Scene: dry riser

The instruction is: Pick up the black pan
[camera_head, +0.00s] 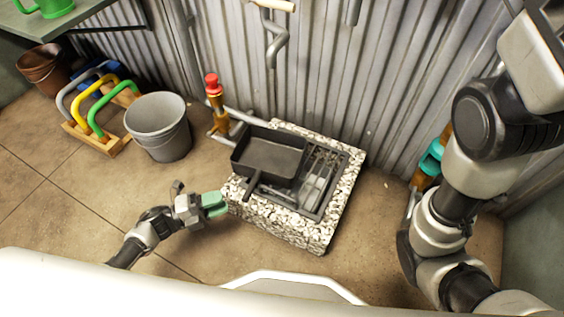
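The black pan (270,156) is a rectangular, shallow dark pan. It rests on the left part of a dark grated sink top set in a pebbled stone block (285,222). Its short handle (252,186) points toward me, down and slightly left. My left gripper (216,204), with pale green fingertips, is just left of the block's near left corner, apart from the pan and a little left of its handle. I see nothing held in it, but its finger gap is too small to read. My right arm shows at the right; its gripper is out of view.
A red-topped brass tap (214,100) stands behind the pan's left side. A grey bucket (158,126) and a wooden rack with coloured handles (96,110) stand left. A corrugated wall (330,70) is close behind. The floor left of my gripper is clear.

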